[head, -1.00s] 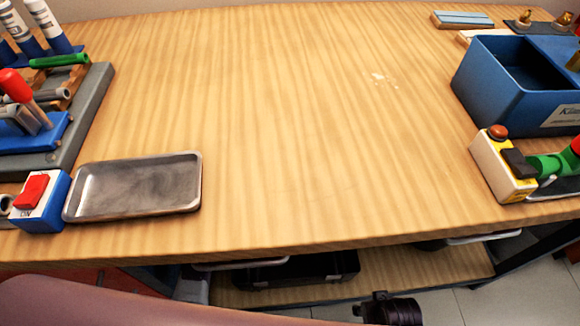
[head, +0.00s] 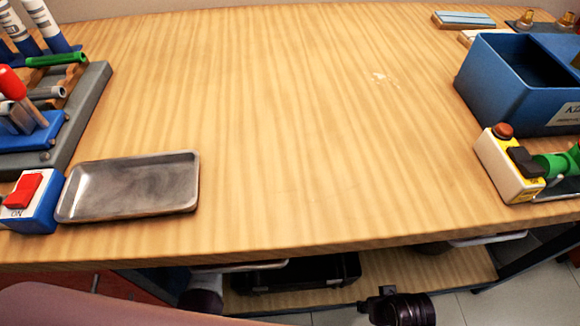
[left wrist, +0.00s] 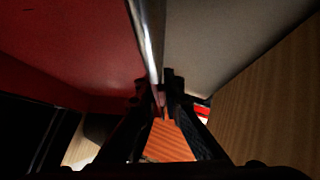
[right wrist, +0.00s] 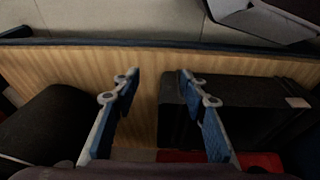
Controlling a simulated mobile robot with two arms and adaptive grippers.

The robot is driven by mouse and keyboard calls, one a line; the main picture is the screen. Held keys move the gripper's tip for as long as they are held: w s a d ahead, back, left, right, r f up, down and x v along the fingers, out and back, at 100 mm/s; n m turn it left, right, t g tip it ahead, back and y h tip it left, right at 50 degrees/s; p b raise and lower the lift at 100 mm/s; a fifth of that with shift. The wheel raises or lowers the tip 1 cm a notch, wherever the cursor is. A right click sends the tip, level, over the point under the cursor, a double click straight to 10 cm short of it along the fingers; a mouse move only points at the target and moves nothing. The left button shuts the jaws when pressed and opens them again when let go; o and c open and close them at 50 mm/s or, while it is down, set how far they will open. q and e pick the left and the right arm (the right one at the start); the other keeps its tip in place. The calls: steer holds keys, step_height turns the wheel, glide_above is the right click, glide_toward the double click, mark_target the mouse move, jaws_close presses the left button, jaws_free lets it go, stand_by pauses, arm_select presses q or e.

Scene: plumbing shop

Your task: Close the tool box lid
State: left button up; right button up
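In the left wrist view a broad red panel (left wrist: 65,45) with a bright metal edge strip (left wrist: 150,35) fills the upper left. It looks like the tool box lid, but the whole box is not visible. My left gripper (left wrist: 158,97) has its dark fingertips close together, with the strip running between them; they appear shut on this edge. In the right wrist view my right gripper (right wrist: 160,80) is open and empty above the lower wooden shelf. Neither gripper's fingers show clearly in the head view.
A black case (head: 295,273) lies on the shelf under the bench; it also shows in the right wrist view (right wrist: 240,110). On the bench stand a metal tray (head: 130,187), a red switch box (head: 30,200), a blue bin (head: 520,95) and a yellow-white button box (head: 508,165). The bench middle is clear.

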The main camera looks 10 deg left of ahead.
arm_select(q)
steer(key=shift+s, duration=0.2)
jaws_close()
steer(key=shift+s, duration=0.2)
steer(key=shift+s+d+r+m+t, duration=0.15)
steer(key=shift+s+m+t, duration=0.15)
steer(key=shift+s, duration=0.15)
steer(key=s+d+m+t+h+b, duration=0.1)
steer(key=s+b, duration=0.4)
steer(key=s, duration=0.6)
steer(key=shift+d+m+t, duration=0.5)
steer(key=shift+d+t, duration=0.1)
steer(key=shift+d, duration=0.05)
arm_select(e)
steer(key=w+v, duration=0.1)
steer(key=v, duration=1)
steer(key=shift+w+r+t, duration=0.15)
steer(key=shift+w+t, duration=0.1)
steer(key=shift+t, duration=0.15)
steer(key=shift+d, duration=0.1)
